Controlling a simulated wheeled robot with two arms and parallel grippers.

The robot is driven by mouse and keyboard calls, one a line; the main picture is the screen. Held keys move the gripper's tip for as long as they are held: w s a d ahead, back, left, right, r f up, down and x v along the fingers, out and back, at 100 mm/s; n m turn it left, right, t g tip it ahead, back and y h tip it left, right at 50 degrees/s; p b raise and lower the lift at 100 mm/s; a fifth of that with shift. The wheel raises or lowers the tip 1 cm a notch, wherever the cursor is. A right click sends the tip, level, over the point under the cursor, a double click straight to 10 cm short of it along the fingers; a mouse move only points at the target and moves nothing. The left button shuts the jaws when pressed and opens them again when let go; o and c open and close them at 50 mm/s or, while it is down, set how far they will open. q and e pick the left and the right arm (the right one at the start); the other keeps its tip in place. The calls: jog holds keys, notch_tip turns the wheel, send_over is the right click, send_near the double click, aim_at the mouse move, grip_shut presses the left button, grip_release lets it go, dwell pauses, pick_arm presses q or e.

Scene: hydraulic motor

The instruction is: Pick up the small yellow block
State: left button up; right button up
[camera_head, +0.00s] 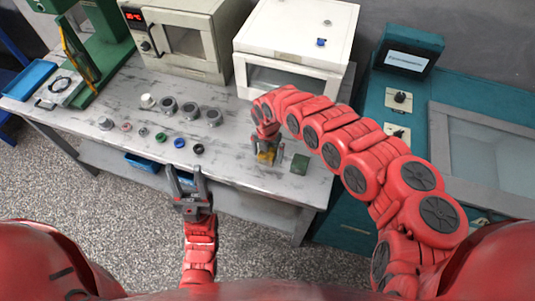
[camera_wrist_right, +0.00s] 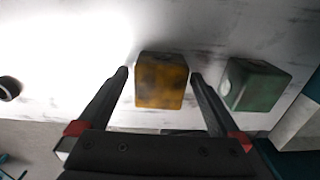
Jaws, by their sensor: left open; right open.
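The small yellow block (camera_head: 265,154) stands on the table near its front right, partly hidden by my right gripper in the head view. In the right wrist view the yellow block (camera_wrist_right: 161,80) sits between the two open fingers, with a gap on each side. My right gripper (camera_head: 266,157) is open around the block; it also shows in the right wrist view (camera_wrist_right: 160,78). My left gripper (camera_head: 186,172) is open and empty in front of the table's front edge.
A green block (camera_head: 300,164) stands just right of the yellow block; it also shows in the right wrist view (camera_wrist_right: 254,84). Several rings and grey cylinders (camera_head: 190,111) stand on the table (camera_head: 232,150) to the left. A white box (camera_head: 297,35) and an oven (camera_head: 187,38) stand behind.

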jog(key=shift+f, duration=0.1)
jog(key=shift+c, duration=0.2)
grip_shut()
